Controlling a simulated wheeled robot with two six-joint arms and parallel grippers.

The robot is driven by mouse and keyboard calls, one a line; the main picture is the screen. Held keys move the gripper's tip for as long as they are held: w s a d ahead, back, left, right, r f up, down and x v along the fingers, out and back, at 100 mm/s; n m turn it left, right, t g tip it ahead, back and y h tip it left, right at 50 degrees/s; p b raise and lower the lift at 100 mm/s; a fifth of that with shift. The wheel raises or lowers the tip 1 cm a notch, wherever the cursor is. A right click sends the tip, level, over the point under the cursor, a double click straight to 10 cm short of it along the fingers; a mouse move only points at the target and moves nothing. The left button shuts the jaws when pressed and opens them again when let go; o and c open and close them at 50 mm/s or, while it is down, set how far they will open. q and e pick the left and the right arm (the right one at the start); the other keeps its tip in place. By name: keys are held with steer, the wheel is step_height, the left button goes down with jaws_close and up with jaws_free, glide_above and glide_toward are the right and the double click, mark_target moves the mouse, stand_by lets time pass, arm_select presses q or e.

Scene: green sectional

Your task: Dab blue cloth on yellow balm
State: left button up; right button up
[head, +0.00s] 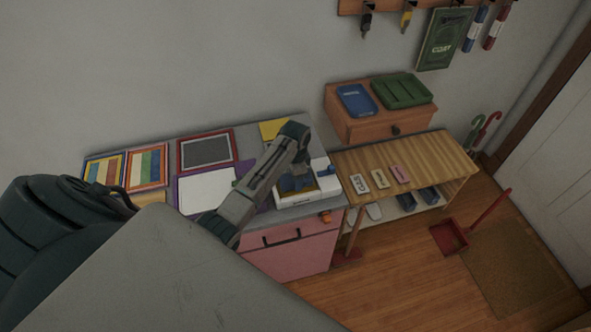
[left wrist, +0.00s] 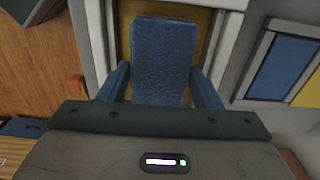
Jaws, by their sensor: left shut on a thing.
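My left gripper (head: 297,183) reaches down over a white tray (head: 292,201) on the grey-topped cabinet. It is shut on the blue cloth (left wrist: 165,55), a textured blue block shape between its two blue fingers in the left wrist view. The yellow balm (left wrist: 211,42) shows as a yellow surface behind the cloth, inside the tray's white rim. The cloth overlaps the yellow in that view. I cannot tell whether they touch. In the head view my arm partly hides the tray and the balm. My right gripper is not in view.
Several framed pictures, among them a purple-framed white board (head: 205,189), crowd the left of the cabinet top. An orange object (head: 326,217) sits at its front edge. A slatted wooden bench (head: 430,160) with small tags adjoins on the right. A red dustpan (head: 449,236) lies on the floor.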

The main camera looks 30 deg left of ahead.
arm_select(q)
steer(key=shift+f, duration=0.5)
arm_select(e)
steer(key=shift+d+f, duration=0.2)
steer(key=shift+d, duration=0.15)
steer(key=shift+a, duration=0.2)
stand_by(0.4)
arm_select(q)
steer(key=shift+r, duration=0.35)
step_height(320, 180, up, 4)
steer(key=p, duration=0.5)
steer(key=shift+r, duration=1.2)
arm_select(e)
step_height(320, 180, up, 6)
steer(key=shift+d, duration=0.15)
